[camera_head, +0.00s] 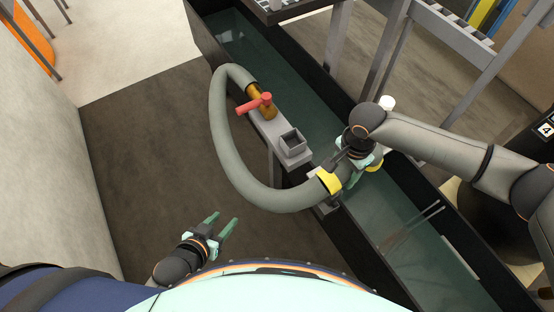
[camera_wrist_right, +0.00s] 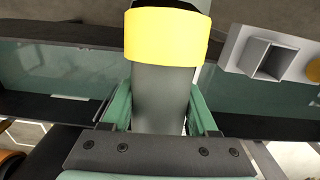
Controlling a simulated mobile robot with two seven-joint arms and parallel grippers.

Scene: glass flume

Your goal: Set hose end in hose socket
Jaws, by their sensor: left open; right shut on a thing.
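The grey-green hose (camera_head: 219,130) loops from a brass valve down to my right gripper (camera_head: 356,172). A yellow band (camera_head: 330,183) circles it just left of that gripper. In the right wrist view the hose (camera_wrist_right: 160,100) lies between both fingers of the right gripper, with the yellow band (camera_wrist_right: 165,38) beyond them. My left gripper (camera_head: 224,221) is open and empty, low over the floor.
The brass valve (camera_head: 266,110) with a red handle (camera_head: 254,104) stands on the socket's grey bracket. The long glass flume (camera_head: 400,215) runs diagonally under the right arm. A grey metal frame (camera_head: 455,37) stands behind. The dark floor (camera_head: 140,150) at left is clear.

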